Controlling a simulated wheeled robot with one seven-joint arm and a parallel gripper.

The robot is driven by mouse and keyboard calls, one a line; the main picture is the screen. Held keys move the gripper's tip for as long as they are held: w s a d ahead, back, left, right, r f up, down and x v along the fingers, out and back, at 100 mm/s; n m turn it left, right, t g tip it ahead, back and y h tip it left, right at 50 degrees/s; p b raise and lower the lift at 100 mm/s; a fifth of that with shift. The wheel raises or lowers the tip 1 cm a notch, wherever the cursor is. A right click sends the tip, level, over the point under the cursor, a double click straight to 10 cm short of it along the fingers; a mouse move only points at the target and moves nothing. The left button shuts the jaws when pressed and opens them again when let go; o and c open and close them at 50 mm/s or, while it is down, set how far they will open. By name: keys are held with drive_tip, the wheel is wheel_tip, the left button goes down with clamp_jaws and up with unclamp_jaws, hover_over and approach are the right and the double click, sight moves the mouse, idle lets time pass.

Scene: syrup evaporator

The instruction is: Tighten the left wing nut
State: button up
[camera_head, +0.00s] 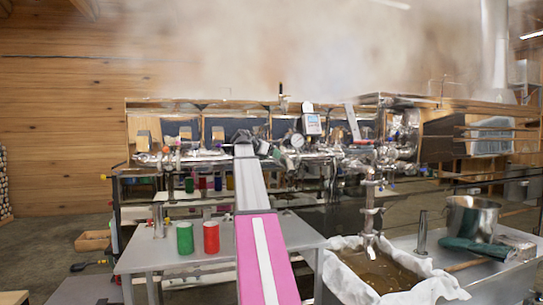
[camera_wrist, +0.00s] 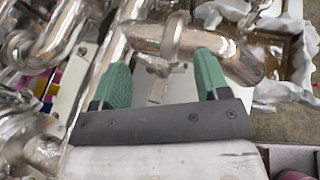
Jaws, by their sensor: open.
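My gripper (camera_wrist: 160,78) is open, with its two green fingers apart on either side of shiny metal pipework (camera_wrist: 150,38). In the wrist view a clamp ring (camera_wrist: 174,38) circles the pipe just beyond the fingers. A small pale tab (camera_wrist: 157,90) shows between the fingers; I cannot tell whether it belongs to a wing nut. No wing nut can be clearly made out in either view. In the head view my gripper (camera_head: 243,138) is at the front pipework of the evaporator (camera_head: 200,110), small and partly hidden by my arm.
A grey table (camera_head: 140,262) holds a green cup (camera_head: 184,238) and a red cup (camera_head: 211,237). A round gauge (camera_head: 297,141) and a digital display (camera_head: 312,124) stand close right of my gripper. A cloth-lined basin (camera_head: 345,280) and a steel pot (camera_head: 472,217) are at the right. Steam hangs above.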

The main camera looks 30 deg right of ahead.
drive_tip(key=shift+d, duration=0.1)
drive_tip(key=c, duration=0.8)
drive_tip(key=shift+w+m+g, duration=0.25)
drive_tip(key=shift+m+g, duration=0.5)
drive_tip(key=shift+g, duration=0.1)
drive_tip(key=shift+w+m+g, duration=0.2)
drive_tip(key=shift+m+g, duration=0.55)
drive_tip(key=shift+g, duration=0.1)
drive_tip(key=shift+w+d+m+g+y, duration=0.1)
drive_tip(key=shift+m+g+y, duration=0.3)
drive_tip(key=shift+m+g, duration=1.2)
drive_tip(key=shift+g, duration=0.3)
drive_tip(key=o, duration=0.8)
